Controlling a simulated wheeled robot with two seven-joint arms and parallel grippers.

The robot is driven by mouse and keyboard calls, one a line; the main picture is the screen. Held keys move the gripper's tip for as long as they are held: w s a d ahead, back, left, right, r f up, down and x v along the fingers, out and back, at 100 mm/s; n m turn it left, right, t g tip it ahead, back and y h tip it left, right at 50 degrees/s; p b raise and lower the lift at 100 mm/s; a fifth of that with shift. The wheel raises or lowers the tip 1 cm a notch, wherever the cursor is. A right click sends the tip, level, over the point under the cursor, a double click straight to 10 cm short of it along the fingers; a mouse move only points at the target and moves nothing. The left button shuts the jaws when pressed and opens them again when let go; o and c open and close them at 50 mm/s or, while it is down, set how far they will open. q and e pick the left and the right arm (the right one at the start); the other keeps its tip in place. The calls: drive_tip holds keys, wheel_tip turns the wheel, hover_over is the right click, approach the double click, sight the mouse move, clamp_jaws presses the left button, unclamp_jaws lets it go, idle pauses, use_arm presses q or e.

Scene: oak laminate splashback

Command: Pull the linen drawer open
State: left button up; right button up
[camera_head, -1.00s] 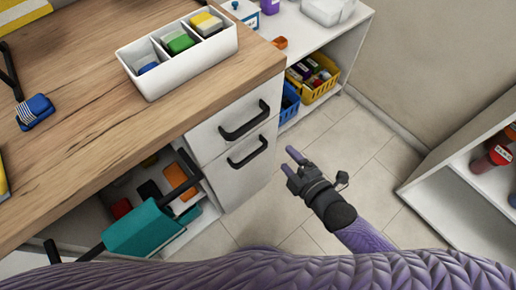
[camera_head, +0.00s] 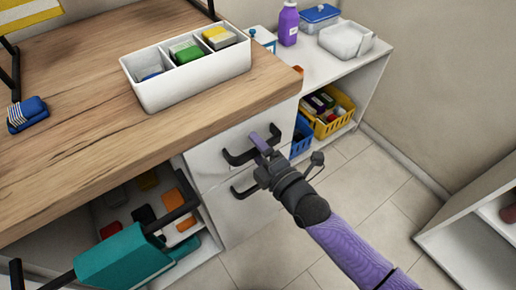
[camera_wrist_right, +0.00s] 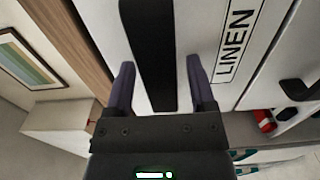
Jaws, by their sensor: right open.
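The linen drawer (camera_head: 222,160) is the upper of two white drawer fronts under the oak worktop and appears shut. It has a black bar handle (camera_head: 238,158). In the right wrist view a LINEN label (camera_wrist_right: 236,42) sits right of this handle (camera_wrist_right: 150,55). My right gripper (camera_head: 263,142) is at the upper handle. Its two purple fingers (camera_wrist_right: 160,88) are open, one on each side of the bar, with visible gaps. The gripper hides part of the handle in the head view. My left gripper is not in view.
The lower drawer's handle (camera_head: 240,190) is just below. A white divided tray (camera_head: 170,92) stands on the worktop (camera_head: 90,110). Yellow (camera_head: 335,122) and blue baskets sit on the shelf to the right. The tiled floor (camera_head: 345,195) is free.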

drive_tip(key=c, duration=0.7)
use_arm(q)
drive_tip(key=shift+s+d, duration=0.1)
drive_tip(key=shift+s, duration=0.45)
use_arm(e)
clamp_jaws()
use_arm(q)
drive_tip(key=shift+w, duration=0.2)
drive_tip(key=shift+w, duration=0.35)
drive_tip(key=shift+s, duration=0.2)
